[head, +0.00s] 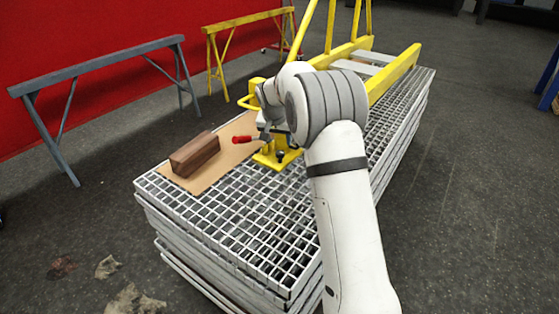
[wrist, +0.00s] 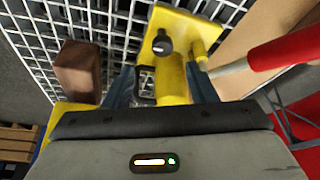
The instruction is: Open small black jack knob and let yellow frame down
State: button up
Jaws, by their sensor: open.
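The yellow jack (head: 276,158) stands on the grating. Its small black knob (wrist: 162,43) shows on the yellow base plate in the wrist view, beyond my fingertips. My gripper (wrist: 160,76) is open, its two dark fingers apart, with the jack's yellow cylinder (wrist: 172,82) behind the gap between them. I cannot tell whether a finger touches the jack. The jack's red handle (head: 242,139) sticks out to the left in the head view. The yellow frame (head: 397,74) lies along the far part of the grating; my arm hides its near part.
A brown wooden block (head: 195,154) and a brown board (head: 222,170) lie left of the jack on the stacked gratings (head: 215,215). A grey trestle (head: 100,70) and a yellow trestle (head: 245,22) stand by the red wall. The near grating is clear.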

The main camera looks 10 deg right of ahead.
aim_at(280, 153)
jog(key=x, duration=0.3)
jog(key=b+x, duration=0.1)
jog(key=x, duration=0.5)
jog(key=shift+w+a+b, duration=0.15)
jog(key=shift+w+b, duration=0.1)
jog(key=shift+b, duration=0.05)
jog(key=c, duration=0.9)
